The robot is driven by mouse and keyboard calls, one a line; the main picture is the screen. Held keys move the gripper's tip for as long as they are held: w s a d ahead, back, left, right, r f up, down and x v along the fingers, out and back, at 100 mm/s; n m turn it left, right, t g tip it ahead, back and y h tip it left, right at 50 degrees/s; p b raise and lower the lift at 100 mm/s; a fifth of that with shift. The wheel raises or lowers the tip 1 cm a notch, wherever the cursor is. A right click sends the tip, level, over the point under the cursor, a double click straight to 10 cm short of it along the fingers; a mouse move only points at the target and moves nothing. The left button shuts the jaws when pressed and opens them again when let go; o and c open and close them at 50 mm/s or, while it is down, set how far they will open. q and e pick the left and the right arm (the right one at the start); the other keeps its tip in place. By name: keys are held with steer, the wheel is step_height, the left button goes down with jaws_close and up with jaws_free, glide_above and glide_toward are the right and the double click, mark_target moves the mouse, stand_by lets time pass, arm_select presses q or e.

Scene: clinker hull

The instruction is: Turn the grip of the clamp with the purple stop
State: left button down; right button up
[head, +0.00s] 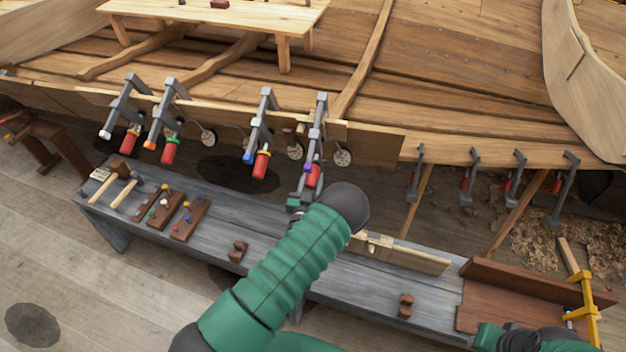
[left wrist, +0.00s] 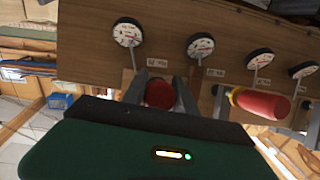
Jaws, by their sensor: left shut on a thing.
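The clamp with the purple stop (head: 318,128) is the rightmost of the large grey clamps on the plank edge in the head view. Its purple stop (head: 307,168) shows at its lower end, beside its red grip (head: 314,176). My left gripper (head: 302,196) is at this clamp from below, partly hidden by my wrist. In the left wrist view the red grip (left wrist: 160,94) sits between the two grey fingers, end towards the camera, and the gripper is shut on it. My right gripper (head: 490,336) is at the bottom right edge; its fingers do not show.
Neighbouring clamps with a blue stop (head: 248,157), an orange stop (head: 149,144) and a white stop (head: 104,134) hang to the left. Round dials (head: 342,158) hang by the plank. A grey bench (head: 205,258) below holds mallets (head: 122,192) and dark wooden blocks (head: 238,250).

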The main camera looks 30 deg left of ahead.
arm_select(q)
steer(key=shift+f+m+g+y+b, duration=0.15)
steer(key=shift+m+g+y+b, duration=0.15)
steer(key=shift+m+y+b, duration=0.8)
steer(key=shift+s+a+m+y+b, duration=0.1)
steer(key=shift+m+y+b, duration=0.3)
steer(key=shift+m+b, duration=0.4)
steer(key=c, duration=1)
jaws_free()
steer(key=shift+r, duration=0.2)
steer(key=shift+o, duration=0.2)
steer(key=v, duration=1.7)
steer(key=shift+d+p, duration=0.2)
steer(key=shift+p, duration=0.15)
steer(key=shift+w, duration=0.25)
